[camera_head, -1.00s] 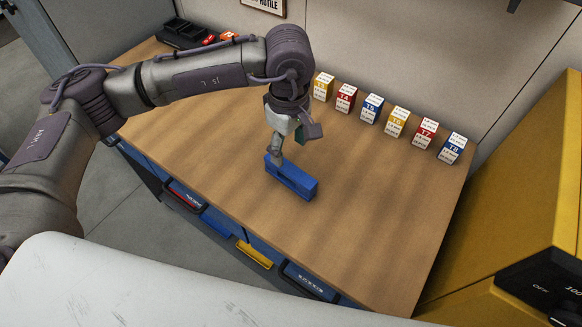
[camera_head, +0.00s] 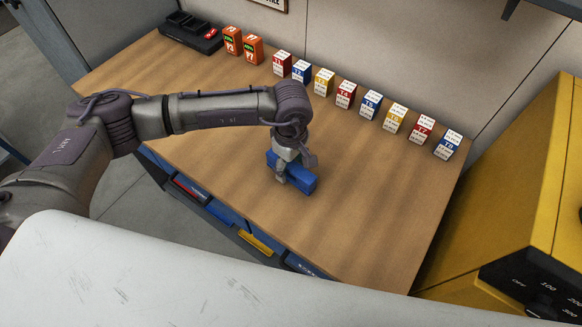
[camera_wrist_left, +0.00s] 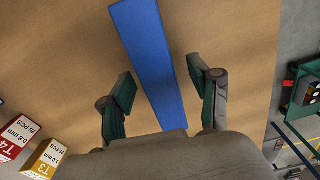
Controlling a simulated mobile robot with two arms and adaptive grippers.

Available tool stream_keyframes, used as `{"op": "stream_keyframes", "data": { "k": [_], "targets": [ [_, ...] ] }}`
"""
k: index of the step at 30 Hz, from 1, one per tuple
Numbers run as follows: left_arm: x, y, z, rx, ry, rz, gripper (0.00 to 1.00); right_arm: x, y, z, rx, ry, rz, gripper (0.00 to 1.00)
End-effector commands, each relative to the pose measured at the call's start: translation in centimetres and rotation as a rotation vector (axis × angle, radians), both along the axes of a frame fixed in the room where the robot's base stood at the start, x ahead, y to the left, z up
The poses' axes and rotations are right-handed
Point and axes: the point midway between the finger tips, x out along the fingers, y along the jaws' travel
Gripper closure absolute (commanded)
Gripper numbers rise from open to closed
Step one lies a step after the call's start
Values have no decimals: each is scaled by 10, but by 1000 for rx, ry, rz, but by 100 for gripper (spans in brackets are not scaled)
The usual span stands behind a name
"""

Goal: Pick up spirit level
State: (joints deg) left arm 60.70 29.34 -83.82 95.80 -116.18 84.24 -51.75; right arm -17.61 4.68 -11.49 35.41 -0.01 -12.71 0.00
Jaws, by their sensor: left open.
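The spirit level is a blue bar (camera_head: 302,184) lying on the wooden workbench in the head view, under my left gripper (camera_head: 290,176). In the left wrist view the blue bar (camera_wrist_left: 150,62) runs from the top edge down between the fingers. My left gripper (camera_wrist_left: 165,100) is open, one finger on each side of the bar, with a gap showing on both sides. The bar's near end is hidden behind the gripper body. My right gripper is not in view.
A row of small labelled boxes (camera_head: 345,94) stands along the back of the wooden workbench (camera_head: 190,150). Two orange packs (camera_head: 242,45) and a black charger-like tray (camera_head: 190,32) are at the back left. A yellow cabinet (camera_head: 515,180) stands at the right. The bench around the bar is clear.

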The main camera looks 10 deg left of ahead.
Motion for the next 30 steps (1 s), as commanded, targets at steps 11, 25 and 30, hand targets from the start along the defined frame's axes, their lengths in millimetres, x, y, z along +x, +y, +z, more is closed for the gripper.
{"op": "stream_keyframes", "data": {
  "k": [11, 25, 30],
  "targets": [
    [0, 0, 1, 0, 0, 0, 96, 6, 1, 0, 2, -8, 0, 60],
    [1, 0, 8, -2, -4, -1, 100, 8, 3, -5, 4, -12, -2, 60],
    [2, 0, 29, -2, -7, -1, 100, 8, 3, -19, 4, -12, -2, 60]
  ]
}}
